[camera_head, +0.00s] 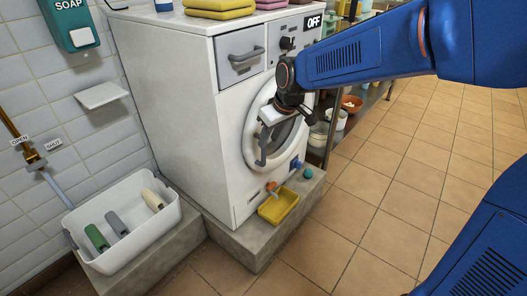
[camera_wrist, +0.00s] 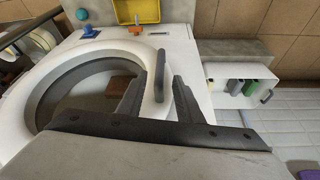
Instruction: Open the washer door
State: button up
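The white washer (camera_head: 180,110) stands on a low concrete plinth and its panel reads OFF. Its round door (camera_head: 248,140) is on the front and looks shut. In the wrist view the door's dark glass (camera_wrist: 85,95) fills the left side. The grey door handle (camera_wrist: 160,70) is upright beside the glass. My gripper (camera_head: 265,142) is at the door. In the wrist view my gripper (camera_wrist: 161,82) is open, with one dark finger on each side of the handle. I cannot tell whether either finger touches it.
A yellow tray (camera_head: 278,207) sits on the plinth below an orange knob (camera_head: 271,187), near a teal ball (camera_head: 308,173). Folded towels (camera_head: 218,13) lie on top. The tiled floor (camera_head: 350,220) at the right is clear.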

aim_at(264, 162)
jog(key=x, duration=0.8)
jog(key=shift+a+f, duration=0.1)
grip_shut()
